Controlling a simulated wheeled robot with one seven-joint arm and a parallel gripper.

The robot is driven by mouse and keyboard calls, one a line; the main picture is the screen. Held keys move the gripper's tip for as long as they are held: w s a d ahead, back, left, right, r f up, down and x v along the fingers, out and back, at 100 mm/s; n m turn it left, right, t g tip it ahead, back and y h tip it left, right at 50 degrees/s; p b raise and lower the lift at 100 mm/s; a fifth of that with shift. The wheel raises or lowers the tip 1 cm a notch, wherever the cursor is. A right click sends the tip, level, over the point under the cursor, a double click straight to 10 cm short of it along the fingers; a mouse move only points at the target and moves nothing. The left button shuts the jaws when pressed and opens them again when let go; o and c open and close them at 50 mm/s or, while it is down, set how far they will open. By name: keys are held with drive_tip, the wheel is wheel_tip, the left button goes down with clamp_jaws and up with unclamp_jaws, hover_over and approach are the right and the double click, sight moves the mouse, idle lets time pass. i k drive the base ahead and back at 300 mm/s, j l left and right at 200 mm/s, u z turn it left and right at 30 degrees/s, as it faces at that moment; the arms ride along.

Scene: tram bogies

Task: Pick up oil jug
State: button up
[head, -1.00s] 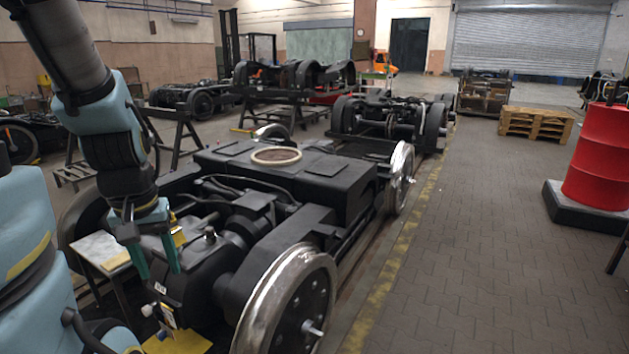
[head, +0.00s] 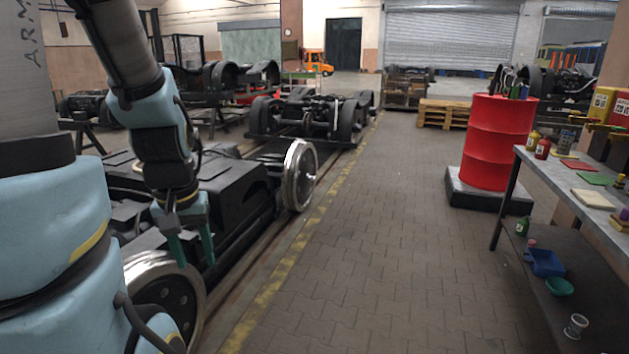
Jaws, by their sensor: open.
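My gripper (head: 192,250) is open and empty, with its two teal fingers pointing down in front of the near bogie at the left. No thing here can be surely told as the oil jug. Small containers stand on the workbench (head: 533,166) at the right: a yellow bottle (head: 533,142), a red bottle (head: 543,149) and a grey can (head: 565,142). A green bottle (head: 522,227) stands on its lower shelf. My gripper is far to the left of all of them.
A red drum (head: 496,143) stands on a black base behind the workbench. A wooden pallet (head: 444,114) lies farther back. Bogies with steel wheels (head: 300,175) line the left. The paved floor (head: 370,240) between them and the workbench is clear.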

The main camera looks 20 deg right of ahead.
sight(566, 140)
drive_tip(key=i+l+z, duration=0.3)
drive_tip(key=i+l, duration=0.4)
drive_tip(key=i+l+z, duration=0.35)
drive_tip(key=i+l, duration=0.4)
drive_tip(key=i+l+z, duration=0.15)
drive_tip(key=i, duration=0.35)
drive_tip(key=i+l+z, duration=0.2)
drive_tip(key=i, duration=0.3)
drive_tip(key=i+z, duration=0.15)
drive_tip(key=i, duration=0.3)
drive_tip(key=i+z, duration=0.15)
drive_tip(key=i, duration=0.35)
drive_tip(key=i+j+z, duration=0.2)
drive_tip(key=i, duration=0.3)
drive_tip(key=i+j+z, duration=0.15)
drive_tip(key=i, duration=0.35)
drive_tip(key=i+j+z, duration=0.15)
drive_tip(key=i, duration=0.35)
drive_tip(key=i+j+z, duration=0.2)
drive_tip(key=i, duration=0.25)
drive_tip(key=j, duration=0.1)
